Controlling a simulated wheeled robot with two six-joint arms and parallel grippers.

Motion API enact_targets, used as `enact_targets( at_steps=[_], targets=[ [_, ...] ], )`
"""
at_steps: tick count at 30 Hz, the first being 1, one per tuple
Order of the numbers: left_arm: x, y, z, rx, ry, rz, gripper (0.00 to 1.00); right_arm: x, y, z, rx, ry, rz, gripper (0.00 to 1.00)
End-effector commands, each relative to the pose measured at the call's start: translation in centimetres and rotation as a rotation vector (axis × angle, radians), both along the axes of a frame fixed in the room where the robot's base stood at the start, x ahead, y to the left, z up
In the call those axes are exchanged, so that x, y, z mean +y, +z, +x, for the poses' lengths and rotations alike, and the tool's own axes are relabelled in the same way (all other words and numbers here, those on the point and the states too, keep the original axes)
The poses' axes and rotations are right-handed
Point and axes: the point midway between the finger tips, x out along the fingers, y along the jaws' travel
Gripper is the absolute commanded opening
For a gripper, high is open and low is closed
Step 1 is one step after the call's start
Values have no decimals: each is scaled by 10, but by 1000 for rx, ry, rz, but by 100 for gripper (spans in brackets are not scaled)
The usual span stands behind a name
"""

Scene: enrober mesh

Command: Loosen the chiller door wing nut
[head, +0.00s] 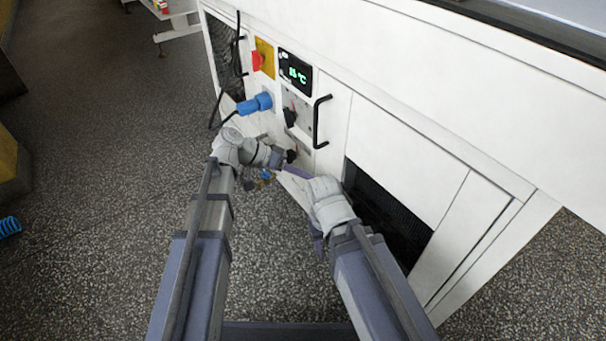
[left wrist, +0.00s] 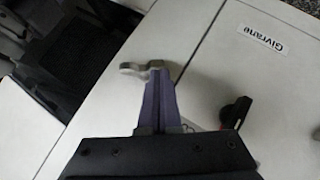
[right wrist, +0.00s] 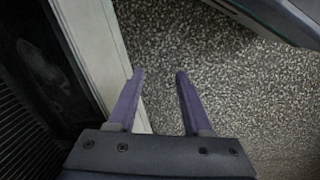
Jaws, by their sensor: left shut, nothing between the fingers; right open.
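A pale metal wing nut (left wrist: 135,69) shows in the left wrist view against a white panel (left wrist: 180,30), close to a seam. My left gripper (left wrist: 158,72) is shut, its purple fingers together with their tips at the wing nut; they overlap part of it, and I cannot tell whether they touch. In the head view my left gripper (head: 299,173) reaches to the low front of the white machine, and the wing nut is hidden there. My right gripper (right wrist: 158,72) is open and empty, pointing down over the floor beside a white panel edge (right wrist: 92,45).
A black knob (left wrist: 236,112) and a "Givrane" label (left wrist: 262,39) are near the left gripper. A black handle (head: 321,122), a display (head: 295,72) and a blue plug (head: 254,104) are higher up. A dark grilled opening (head: 385,215) lies right of the arms.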

Motion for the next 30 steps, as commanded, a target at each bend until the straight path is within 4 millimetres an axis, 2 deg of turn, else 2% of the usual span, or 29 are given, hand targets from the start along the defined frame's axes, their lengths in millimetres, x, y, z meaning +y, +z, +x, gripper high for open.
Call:
enact_targets(
  at_steps=[16, 30],
  targets=[
    [1, -7, 1, 0, -1, 2, 0, 0, -6, 0, 0, 0, 0, 50],
    [1, -23, 0, 1, -3, 6, 0, 0, -22, 0, -1, 0, 0, 50]
  ],
)
